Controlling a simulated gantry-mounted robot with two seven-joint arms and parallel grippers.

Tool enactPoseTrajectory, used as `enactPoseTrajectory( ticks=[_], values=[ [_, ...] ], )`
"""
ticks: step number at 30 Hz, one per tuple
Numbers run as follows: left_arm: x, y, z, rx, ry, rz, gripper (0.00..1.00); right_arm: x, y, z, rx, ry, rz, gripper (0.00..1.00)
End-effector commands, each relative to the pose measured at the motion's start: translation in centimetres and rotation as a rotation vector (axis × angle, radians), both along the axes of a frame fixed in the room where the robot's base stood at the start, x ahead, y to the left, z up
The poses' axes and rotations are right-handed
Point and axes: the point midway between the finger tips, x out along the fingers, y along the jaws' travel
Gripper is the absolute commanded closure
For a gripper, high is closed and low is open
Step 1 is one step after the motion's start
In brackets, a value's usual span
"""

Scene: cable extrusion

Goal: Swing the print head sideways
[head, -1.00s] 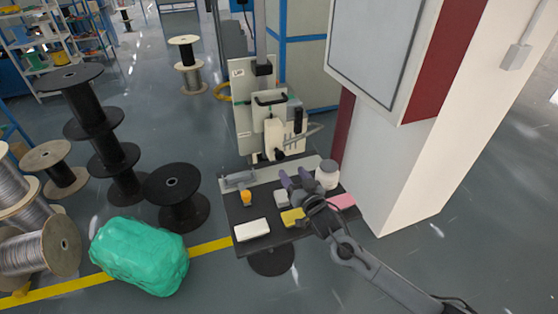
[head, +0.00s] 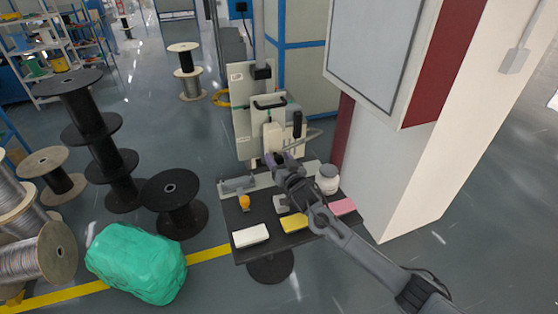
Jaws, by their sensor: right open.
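The print head (head: 272,136) is a pale unit with a dark handle on top, mounted on an upright light panel behind the small black table. A black knob stands on its right side, with a thin lever pointing right. My right gripper (head: 281,158) is at the lower front of the print head, above the table's back edge. It is open, and its fingers overlap the head's lower part in the head view. I cannot tell whether they touch it. My left gripper is not in view.
The black table (head: 262,217) holds a white block (head: 251,235), a yellow sponge (head: 294,223), a pink pad (head: 343,207), a white jar (head: 327,179) and an orange item (head: 244,202). A cabinet and pillar (head: 385,170) stand close on the right. Spools (head: 178,199) and a green bundle (head: 137,262) are on the left.

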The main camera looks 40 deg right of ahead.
Motion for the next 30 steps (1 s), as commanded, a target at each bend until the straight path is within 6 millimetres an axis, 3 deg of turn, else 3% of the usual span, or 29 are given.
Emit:
enactPoseTrajectory(
  ticks=[7, 19, 30],
  values=[
    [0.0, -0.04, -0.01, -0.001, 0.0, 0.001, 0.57, 0.03, 0.01, -0.05, 0.0, 0.001, 0.0, 0.38],
    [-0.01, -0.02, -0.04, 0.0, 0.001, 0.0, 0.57, 0.02, 0.02, -0.03, 0.0, 0.001, 0.0, 1.0],
    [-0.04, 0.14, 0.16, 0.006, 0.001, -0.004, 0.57, 0.07, 0.19, 0.07, 0.022, -0.008, 0.001, 1.0]
  ],
)
